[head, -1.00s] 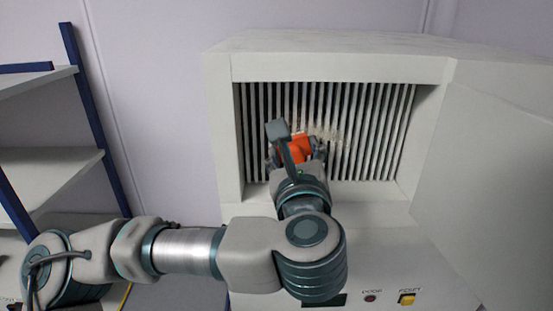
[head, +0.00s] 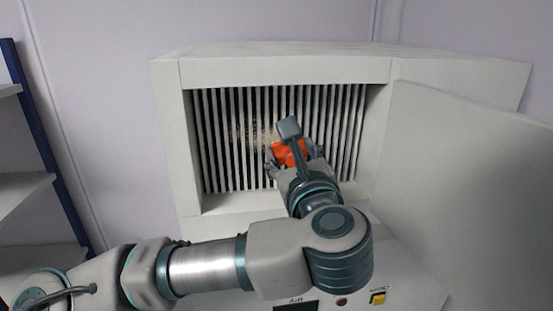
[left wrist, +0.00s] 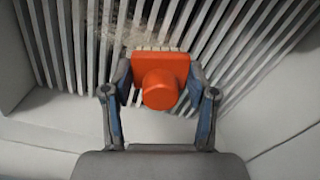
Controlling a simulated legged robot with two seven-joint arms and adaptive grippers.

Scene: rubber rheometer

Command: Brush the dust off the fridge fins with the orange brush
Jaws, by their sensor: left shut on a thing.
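The fridge fins (head: 222,140) are a row of upright light slats inside the open white cabinet, and they also show in the left wrist view (left wrist: 75,45). A patch of tan dust (head: 252,132) lies on them left of my gripper in the head view; it shows at the top in the left wrist view (left wrist: 135,32). My left gripper (head: 290,158) is shut on the orange brush (left wrist: 160,75), one finger on each side of it. The brush's pale bristle end faces the fins; whether it touches them I cannot tell. My right gripper is not in view.
The cabinet door (head: 465,165) stands open on the right. Below the opening are a yellow button (head: 378,298) and a dark display (head: 296,306). A shelf with blue posts (head: 40,130) stands at the left. The cabinet's side walls and floor bound the fins closely.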

